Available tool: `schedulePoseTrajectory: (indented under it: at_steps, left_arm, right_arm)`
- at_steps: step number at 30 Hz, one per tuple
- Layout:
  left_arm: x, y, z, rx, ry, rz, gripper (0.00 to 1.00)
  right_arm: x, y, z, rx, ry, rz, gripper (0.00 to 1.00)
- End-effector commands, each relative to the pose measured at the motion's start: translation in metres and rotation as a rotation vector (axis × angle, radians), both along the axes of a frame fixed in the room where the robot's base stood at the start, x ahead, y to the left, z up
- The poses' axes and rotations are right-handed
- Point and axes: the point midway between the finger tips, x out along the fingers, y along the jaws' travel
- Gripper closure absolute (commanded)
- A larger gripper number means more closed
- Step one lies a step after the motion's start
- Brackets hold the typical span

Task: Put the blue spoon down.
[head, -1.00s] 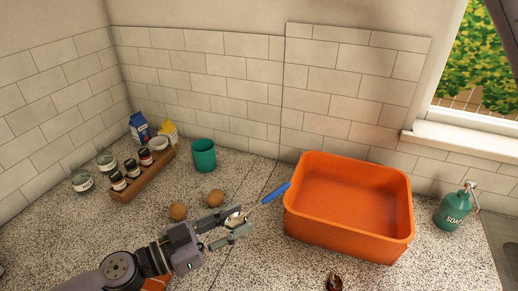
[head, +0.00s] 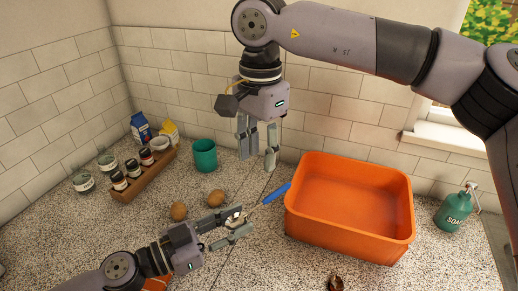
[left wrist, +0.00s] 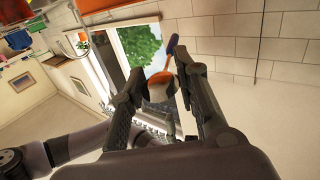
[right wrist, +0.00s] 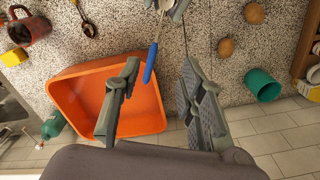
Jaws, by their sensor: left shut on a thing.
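The blue spoon (head: 277,193) has a blue handle and a metal bowl. My left gripper (head: 240,225) is shut on the bowl end, and the handle points up and right toward the orange bin. The spoon also shows between the fingers in the left wrist view (left wrist: 171,45). My right gripper (head: 258,162) hangs open and empty above and behind the spoon, its fingers pointing down. In the right wrist view, the blue handle (right wrist: 151,62) lies between and beyond the open fingers (right wrist: 160,75), apart from them.
The orange bin (head: 300,215) stands right of the spoon and looks empty. A teal cup (head: 204,155), two brown round things (head: 179,210), and a wooden rack (head: 150,178) with jars are left. A soap bottle (head: 453,211) stands right.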

Motion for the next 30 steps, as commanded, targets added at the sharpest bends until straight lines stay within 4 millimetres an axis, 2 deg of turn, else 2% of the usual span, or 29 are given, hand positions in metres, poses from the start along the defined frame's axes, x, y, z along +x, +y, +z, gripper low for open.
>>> schedulePoseTrajectory:
  at_steps: [5, 18, 24, 30]
  left_arm:
    - [0.0, 0.0, 0.0, 0.0, 0.0, 0.0, 1.0]
    - [0.0, 0.0, 0.0, 0.0, 0.0, 0.0, 1.0]
    - [0.0, 0.0, 0.0, 0.0, 0.0, 0.0, 1.0]
    - [0.0, 0.0, 0.0, 0.0, 0.0, 0.0, 1.0]
  right_arm:
    - [0.0, -0.003, -0.018, -0.02, -0.001, 0.006, 0.64]
    - [-0.001, -0.002, -0.097, -0.015, -0.001, 0.004, 0.64]
    - [0.0, -0.002, -0.116, -0.014, -0.002, 0.003, 0.64]
    - [0.0, -0.002, -0.12, -0.013, -0.003, 0.003, 0.64]
